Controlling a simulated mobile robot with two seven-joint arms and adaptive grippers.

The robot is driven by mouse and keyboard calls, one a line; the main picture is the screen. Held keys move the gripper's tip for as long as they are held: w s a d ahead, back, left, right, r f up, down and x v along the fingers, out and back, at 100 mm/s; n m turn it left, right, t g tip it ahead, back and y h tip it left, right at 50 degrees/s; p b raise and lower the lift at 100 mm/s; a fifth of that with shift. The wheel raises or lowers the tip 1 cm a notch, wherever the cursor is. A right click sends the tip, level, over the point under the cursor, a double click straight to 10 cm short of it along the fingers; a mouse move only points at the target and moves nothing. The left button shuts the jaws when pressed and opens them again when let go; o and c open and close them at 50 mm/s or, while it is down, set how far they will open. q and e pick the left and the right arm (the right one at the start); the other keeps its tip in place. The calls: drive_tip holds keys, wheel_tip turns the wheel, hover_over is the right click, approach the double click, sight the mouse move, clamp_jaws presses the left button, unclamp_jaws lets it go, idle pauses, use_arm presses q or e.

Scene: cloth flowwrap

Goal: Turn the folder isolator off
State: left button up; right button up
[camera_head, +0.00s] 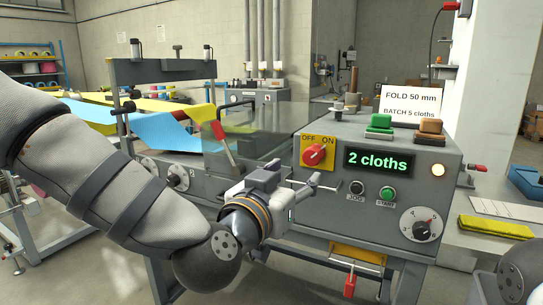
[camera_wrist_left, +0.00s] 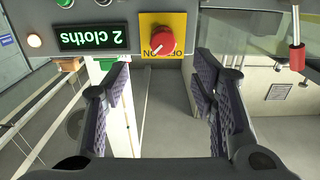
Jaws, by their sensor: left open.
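The folder isolator (camera_head: 314,154) is a red rotary knob on a yellow plate with OFF at its upper left and ON at its upper right. Its white mark points toward ON. In the left wrist view the isolator (camera_wrist_left: 161,41) appears upside down, near the top middle. My left gripper (camera_head: 312,190) is open and empty, just below and in front of the knob, apart from it. In the left wrist view its two fingers (camera_wrist_left: 162,78) stand wide apart, with the knob beyond and between them. My right gripper is not in view.
The grey control box (camera_head: 455,165) carries a green "2 cloths" display (camera_head: 379,162), JOG and START buttons (camera_head: 387,193) and a black dial (camera_head: 421,224). A lit lamp (camera_head: 438,170) sits at the right. Clear guarding (camera_head: 268,130) stands to the left.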

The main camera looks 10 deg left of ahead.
sight(310, 156)
use_arm(q)
drive_tip(key=x, duration=0.5)
drive_tip(key=b+x, duration=0.1)
drive_tip(key=x, duration=0.5)
drive_tip(key=shift+w+a, duration=0.1)
drive_tip(key=shift+w, duration=0.25)
drive_tip(key=shift+w+r, duration=0.25)
drive_tip(key=shift+w, duration=0.15)
drive_tip(key=shift+r, duration=0.1)
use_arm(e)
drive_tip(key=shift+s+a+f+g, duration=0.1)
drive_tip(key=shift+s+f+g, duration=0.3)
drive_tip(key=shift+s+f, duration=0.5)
use_arm(q)
drive_tip(key=c, duration=1.1)
